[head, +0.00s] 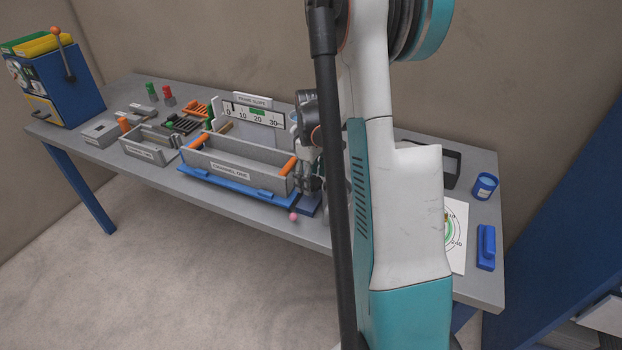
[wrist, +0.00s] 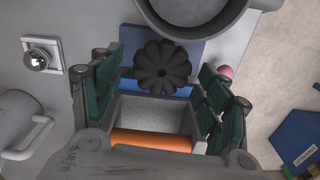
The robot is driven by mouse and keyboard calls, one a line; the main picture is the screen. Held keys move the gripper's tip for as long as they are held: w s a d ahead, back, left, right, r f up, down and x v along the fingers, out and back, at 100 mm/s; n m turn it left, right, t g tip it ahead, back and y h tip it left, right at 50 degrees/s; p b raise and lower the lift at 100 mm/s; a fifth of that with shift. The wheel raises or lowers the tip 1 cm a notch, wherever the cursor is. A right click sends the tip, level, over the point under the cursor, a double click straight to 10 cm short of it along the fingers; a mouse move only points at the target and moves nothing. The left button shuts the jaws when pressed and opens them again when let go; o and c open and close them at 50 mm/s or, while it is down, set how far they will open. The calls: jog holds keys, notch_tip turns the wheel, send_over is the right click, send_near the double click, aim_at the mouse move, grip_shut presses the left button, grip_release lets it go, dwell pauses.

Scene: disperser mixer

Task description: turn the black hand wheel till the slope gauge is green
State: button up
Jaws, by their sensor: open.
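The black hand wheel (wrist: 161,66) shows in the wrist view as a lobed knob above a blue plate, between the fingers of my gripper (wrist: 160,85). The fingers are spread on either side of it, with gaps to both. In the head view my gripper (head: 309,178) is at the right end of the grey channel (head: 235,171), and the wheel is hidden there. The slope gauge (head: 252,112) is a white panel marked 0 to 30 with a green band. A dark mark seems to stand left of the green, too small to read surely.
The channel has orange ends (head: 290,166) and sits on a blue base (head: 232,189). A pink ball (head: 293,216) is at its front right corner. A smaller grey trough (head: 150,145) stands left. A blue cup (head: 485,186) is at the table's right. My arm hides the middle right.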

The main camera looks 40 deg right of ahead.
jog(key=c, duration=1.1)
jog(key=shift+o, duration=0.2)
jog(key=shift+m, duration=0.3)
jog(key=m, duration=0.3)
jog(key=shift+d+m+b, duration=0.15)
jog(key=shift+m+b, duration=0.25)
jog(key=shift+m, duration=1.6)
